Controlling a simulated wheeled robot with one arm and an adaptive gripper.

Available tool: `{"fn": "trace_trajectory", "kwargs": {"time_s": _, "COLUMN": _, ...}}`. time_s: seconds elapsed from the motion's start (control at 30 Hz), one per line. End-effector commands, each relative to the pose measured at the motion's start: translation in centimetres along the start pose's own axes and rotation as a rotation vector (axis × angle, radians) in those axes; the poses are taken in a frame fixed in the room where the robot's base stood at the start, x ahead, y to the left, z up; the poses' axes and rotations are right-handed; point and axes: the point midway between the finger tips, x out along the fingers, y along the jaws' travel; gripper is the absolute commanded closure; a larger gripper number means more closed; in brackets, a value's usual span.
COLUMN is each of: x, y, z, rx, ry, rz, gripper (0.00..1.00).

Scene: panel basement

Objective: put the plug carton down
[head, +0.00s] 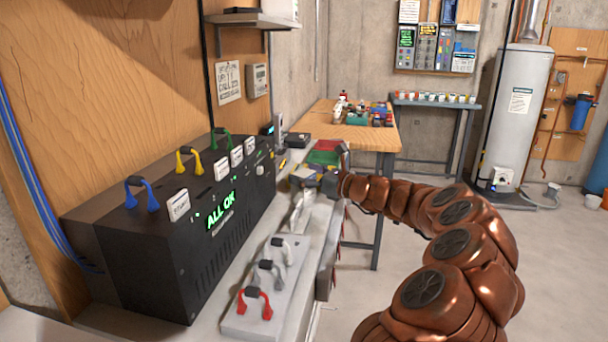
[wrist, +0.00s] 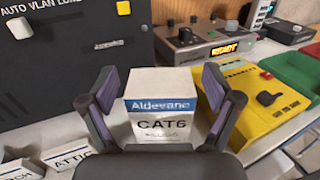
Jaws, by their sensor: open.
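The plug carton (wrist: 160,122), a small white box with a blue "Aldevane" band and "CAT6" on its front, stands upright on the grey bench top in the wrist view. My gripper (wrist: 160,88) is open, with one finger on each side of the carton. A gap shows between the upper carton and each fingertip; the palm hides its lower front. In the head view my gripper (head: 328,180) is over the bench beyond the black cabinet, and I cannot make out the carton clearly there.
A yellow device (wrist: 255,98) stands close right of the carton, with green (wrist: 298,72) and red bins beyond. A grey box with a "READY" display (wrist: 205,45) is behind. The black "ALL OK" cabinet (head: 200,225) lines the left. White label cards (wrist: 72,155) lie at lower left.

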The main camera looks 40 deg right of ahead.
Motion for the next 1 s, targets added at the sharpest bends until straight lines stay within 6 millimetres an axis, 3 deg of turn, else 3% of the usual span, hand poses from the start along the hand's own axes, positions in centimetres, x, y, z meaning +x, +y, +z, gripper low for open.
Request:
{"fn": "trace_trajectory", "kwargs": {"time_s": 0.27, "x": 0.0, "y": 0.0, "z": 0.3, "rx": 0.0, "ry": 0.0, "rz": 0.0, "gripper": 0.11}}
{"fn": "trace_trajectory", "kwargs": {"time_s": 0.37, "x": -0.9, "y": 0.0, "z": 0.3, "rx": 0.001, "ry": -0.002, "rz": -0.001, "gripper": 0.11}}
{"fn": "trace_trajectory", "kwargs": {"time_s": 1.0, "x": -10.7, "y": -0.1, "z": 0.2, "rx": 0.0, "ry": -0.001, "rz": -0.002, "gripper": 0.11}}
